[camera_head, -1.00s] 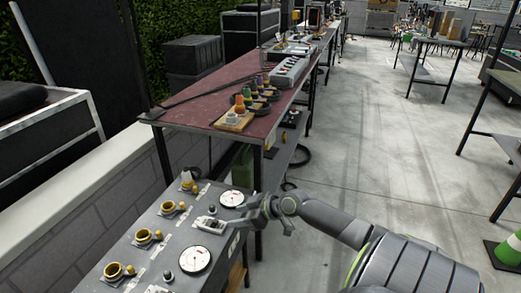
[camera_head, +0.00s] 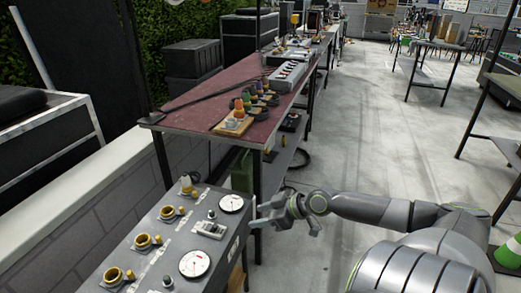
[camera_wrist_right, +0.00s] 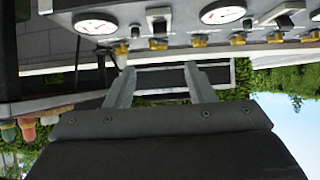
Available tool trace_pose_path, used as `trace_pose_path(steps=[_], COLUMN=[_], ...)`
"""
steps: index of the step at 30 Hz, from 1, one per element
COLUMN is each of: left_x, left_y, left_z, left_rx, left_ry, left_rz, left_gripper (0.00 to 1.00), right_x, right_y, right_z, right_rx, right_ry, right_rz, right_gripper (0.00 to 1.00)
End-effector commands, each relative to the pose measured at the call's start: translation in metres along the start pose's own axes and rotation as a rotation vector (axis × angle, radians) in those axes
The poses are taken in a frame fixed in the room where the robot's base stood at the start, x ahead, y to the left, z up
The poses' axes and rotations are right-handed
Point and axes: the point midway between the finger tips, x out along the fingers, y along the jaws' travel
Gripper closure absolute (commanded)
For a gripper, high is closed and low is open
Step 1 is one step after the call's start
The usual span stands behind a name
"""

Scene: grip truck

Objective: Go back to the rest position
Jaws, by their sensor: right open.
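My right gripper (camera_head: 262,217) is open and empty in the head view, just right of the grey control panel (camera_head: 150,222) and apart from it. In the right wrist view its two fingers (camera_wrist_right: 158,85) stand apart with nothing between them. The panel carries two round white gauges, the near one (camera_head: 195,263) and the far one (camera_head: 231,203). It also carries a switch (camera_head: 209,229) and several yellow ring fittings (camera_head: 149,241). The panel and its gauges also show along the top of the right wrist view (camera_wrist_right: 222,12). My left gripper is not in view.
A red-topped table (camera_head: 195,112) stands beyond the panel, with several coloured plugs on a wooden block (camera_head: 233,125) and a grey power strip (camera_head: 287,74). A low wall (camera_head: 75,165) runs on the left. Open concrete floor lies right of the table. A green and white cone (camera_head: 508,252) is at the right edge.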

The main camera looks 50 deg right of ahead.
Motion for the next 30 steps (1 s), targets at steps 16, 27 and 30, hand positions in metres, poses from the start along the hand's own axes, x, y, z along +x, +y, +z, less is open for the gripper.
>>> trace_pose_path(steps=[16,27,30], left_x=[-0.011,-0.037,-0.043], left_y=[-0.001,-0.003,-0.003], left_z=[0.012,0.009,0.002], left_rx=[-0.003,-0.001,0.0], left_ry=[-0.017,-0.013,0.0], left_rz=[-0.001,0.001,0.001], left_gripper=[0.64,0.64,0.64], right_x=[0.006,0.012,0.012], right_y=[0.039,0.024,-0.022], right_z=[0.052,0.311,0.372], right_rx=[0.072,0.287,0.319], right_ry=[-0.04,-0.39,-0.506], right_rz=[0.146,0.478,0.492], right_gripper=[0.51,0.51,0.51])
